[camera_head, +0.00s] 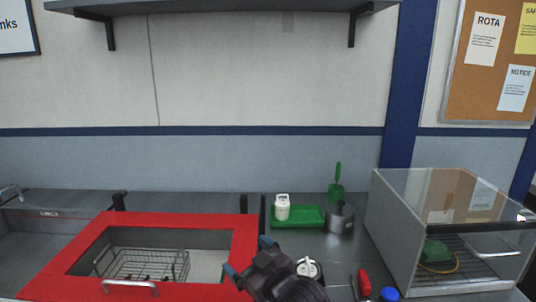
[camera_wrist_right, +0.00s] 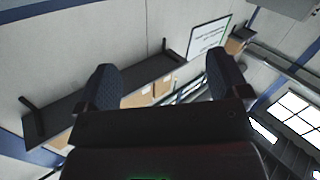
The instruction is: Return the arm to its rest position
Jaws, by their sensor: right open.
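My right gripper (camera_head: 249,259) is at the bottom middle of the head view, in front of the counter and beside the right edge of the red frame. It points up and to the left. In the right wrist view its two fingers (camera_wrist_right: 163,85) stand wide apart with nothing between them. Behind them that view shows the wall, a dark shelf and the ceiling. My left gripper is in neither view.
A red-framed basin (camera_head: 240,262) with a wire basket (camera_head: 145,264) lies left. A green tray (camera_head: 312,216), white-lidded container (camera_head: 282,207) and grey metal pot (camera_head: 340,217) stand behind the gripper. A glass-sided case (camera_head: 398,232) stands right. A shelf (camera_head: 220,5) hangs above.

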